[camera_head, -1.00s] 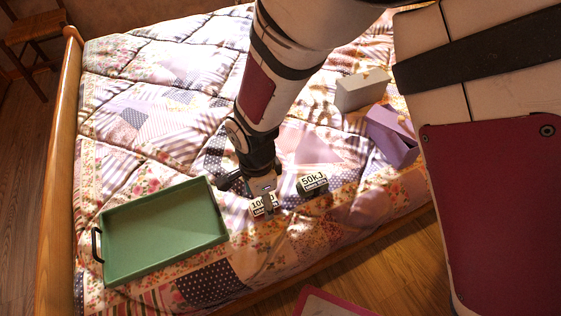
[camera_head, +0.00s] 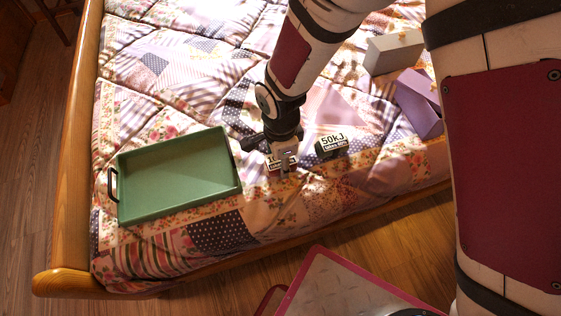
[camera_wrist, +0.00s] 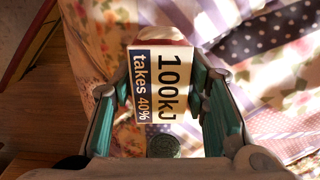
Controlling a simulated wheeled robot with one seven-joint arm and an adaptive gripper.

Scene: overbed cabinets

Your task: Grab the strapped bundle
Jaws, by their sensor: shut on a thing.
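A small block labelled "100kJ takes 40%" (camera_wrist: 160,85) sits between my gripper's fingers (camera_wrist: 160,110) in the wrist view, its label facing the camera. In the head view my gripper (camera_head: 284,165) points down over the bed and covers most of this block (camera_head: 273,163). My gripper is shut on the block. The block is low at the quilt; I cannot tell whether it touches it. A dark block labelled "50kJ" (camera_head: 332,146) lies on the quilt just to the right, apart from my gripper. No strap shows clearly on either block, so I cannot tell which is the strapped bundle.
A green tray (camera_head: 180,175) with a dark handle lies on the patchwork quilt (camera_head: 170,75) left of my gripper. A purple box (camera_head: 417,103) and a pale grey box (camera_head: 394,52) lie to the upper right. The wooden bed frame (camera_head: 75,150) edges the bed.

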